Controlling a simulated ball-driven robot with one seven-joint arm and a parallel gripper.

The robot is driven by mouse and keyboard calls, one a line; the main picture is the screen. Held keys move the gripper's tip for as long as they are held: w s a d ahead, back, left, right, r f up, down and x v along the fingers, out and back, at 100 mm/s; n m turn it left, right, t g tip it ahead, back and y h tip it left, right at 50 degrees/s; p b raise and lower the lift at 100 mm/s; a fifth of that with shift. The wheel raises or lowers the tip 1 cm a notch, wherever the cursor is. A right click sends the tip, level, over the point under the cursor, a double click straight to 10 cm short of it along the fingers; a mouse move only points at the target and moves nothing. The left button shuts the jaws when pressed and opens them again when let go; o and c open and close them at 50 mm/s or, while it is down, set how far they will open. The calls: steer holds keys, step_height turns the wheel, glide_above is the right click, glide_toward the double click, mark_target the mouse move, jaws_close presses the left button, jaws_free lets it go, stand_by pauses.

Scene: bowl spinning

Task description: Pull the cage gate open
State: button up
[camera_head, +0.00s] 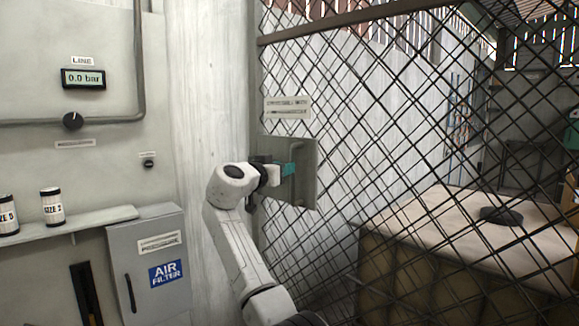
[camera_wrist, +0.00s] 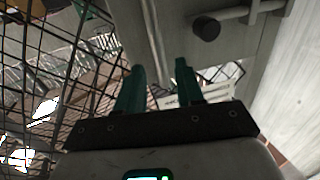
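The cage gate (camera_head: 380,120) is a dark diamond-mesh panel in a metal frame, and it looks closed. A grey plate (camera_head: 305,190) near its left edge carries an upright handle bar (camera_head: 299,155). My gripper (camera_head: 289,169) is at this plate, with its teal fingertips by the handle. In the wrist view my gripper (camera_wrist: 160,70) has its two teal fingers spread apart. The handle bar (camera_wrist: 150,40) runs down between them, with gaps seen on both sides. How deep the bar sits between the fingers is hard to tell.
A sliding bolt with a dark knob (camera_wrist: 205,28) is on the gate's edge side. To the left are a grey air-filter cabinet (camera_head: 150,265) and a shelf (camera_head: 70,222) with cans.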

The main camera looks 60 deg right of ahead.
steer(key=shift+a, duration=2.4)
